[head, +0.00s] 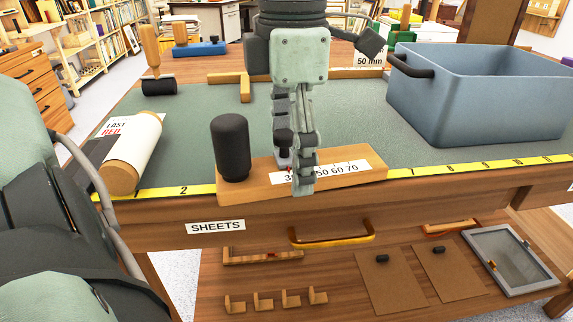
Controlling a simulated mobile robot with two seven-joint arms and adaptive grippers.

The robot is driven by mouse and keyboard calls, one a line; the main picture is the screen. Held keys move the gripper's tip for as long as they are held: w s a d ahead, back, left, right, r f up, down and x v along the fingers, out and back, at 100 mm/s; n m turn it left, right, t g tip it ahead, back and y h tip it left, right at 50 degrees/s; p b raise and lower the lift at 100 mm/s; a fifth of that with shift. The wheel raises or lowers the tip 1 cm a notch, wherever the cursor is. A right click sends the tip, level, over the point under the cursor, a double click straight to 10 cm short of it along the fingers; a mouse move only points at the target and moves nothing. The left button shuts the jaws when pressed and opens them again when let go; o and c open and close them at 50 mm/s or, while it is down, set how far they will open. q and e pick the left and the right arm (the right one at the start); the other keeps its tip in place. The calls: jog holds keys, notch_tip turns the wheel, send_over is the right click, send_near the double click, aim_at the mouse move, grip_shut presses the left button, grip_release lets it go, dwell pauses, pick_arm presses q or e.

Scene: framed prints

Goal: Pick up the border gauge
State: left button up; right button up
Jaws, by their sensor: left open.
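The border gauge (262,172) appears to be the wooden block lying along the front edge of the table. It has a thick black upright knob (231,148) at its left end and a white scale marked up to 70. My left gripper (296,172) points down over the middle of the block, right of the knob. Its jaws are open, with one finger in front of the block hiding part of the scale. A small dark-topped metal piece shows behind that finger; whether the fingers touch it I cannot tell. My right gripper is out of view.
A blue-grey bin (470,105) stands at the right of the green mat (180,110). A paper roll (134,152) and a black roller (159,86) are at the left. A yellow ruler (440,168) runs along the front edge, above the SHEETS drawer handle (332,239).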

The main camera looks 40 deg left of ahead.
pick_arm(q)
jog(key=shift+f, duration=0.4)
jog(key=c, duration=1.8)
jog(key=shift+o, duration=0.2)
jog(key=shift+r, duration=0.1)
